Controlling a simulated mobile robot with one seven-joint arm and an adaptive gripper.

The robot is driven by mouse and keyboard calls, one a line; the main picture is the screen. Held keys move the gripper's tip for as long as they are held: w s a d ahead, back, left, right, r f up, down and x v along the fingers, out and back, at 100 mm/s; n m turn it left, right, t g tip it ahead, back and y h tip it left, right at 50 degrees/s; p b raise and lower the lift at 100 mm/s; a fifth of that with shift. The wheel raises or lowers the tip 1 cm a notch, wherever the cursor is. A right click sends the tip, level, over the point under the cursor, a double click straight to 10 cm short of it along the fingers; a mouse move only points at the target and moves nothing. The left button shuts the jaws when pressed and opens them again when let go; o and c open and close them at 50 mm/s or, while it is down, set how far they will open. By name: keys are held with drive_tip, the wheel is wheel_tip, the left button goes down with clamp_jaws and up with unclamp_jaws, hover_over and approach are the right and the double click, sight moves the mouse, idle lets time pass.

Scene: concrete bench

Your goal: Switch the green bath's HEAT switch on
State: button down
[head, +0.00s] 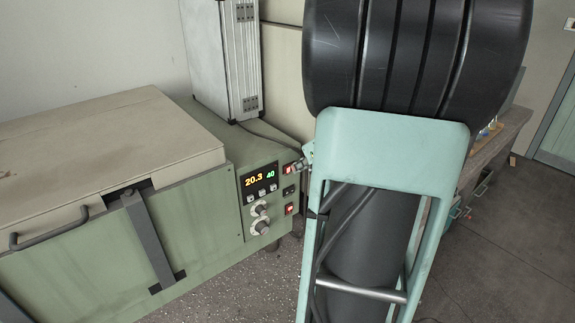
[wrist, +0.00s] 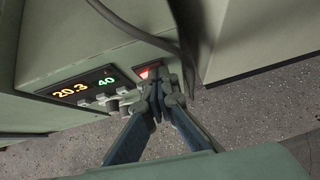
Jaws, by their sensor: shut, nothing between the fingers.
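The green bath (head: 205,205) stands at the left in the head view, with its control panel (head: 246,212) on the near right end. A lit display (head: 260,179) reads 20.3 in yellow and 40 in green. Right of it are an upper red switch (head: 288,170), a black switch (head: 289,191) and a lower red switch (head: 290,209); their labels are too small to read. My gripper (wrist: 157,88) is shut and empty, its tips right at one red switch (wrist: 148,72), partly covering it. In the head view the tips are beside the upper red switch; contact cannot be told.
A beige lid (head: 100,140) with a handle covers the bath. A tall metal-framed unit (head: 222,55) stands behind, and a dark cable (wrist: 135,30) runs over the bath's edge, close above my gripper.

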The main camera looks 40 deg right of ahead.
drive_tip(key=shift+a, duration=0.2)
drive_tip(key=shift+s+a, duration=0.1)
drive_tip(key=shift+a, duration=0.55)
drive_tip(key=shift+s, duration=0.1)
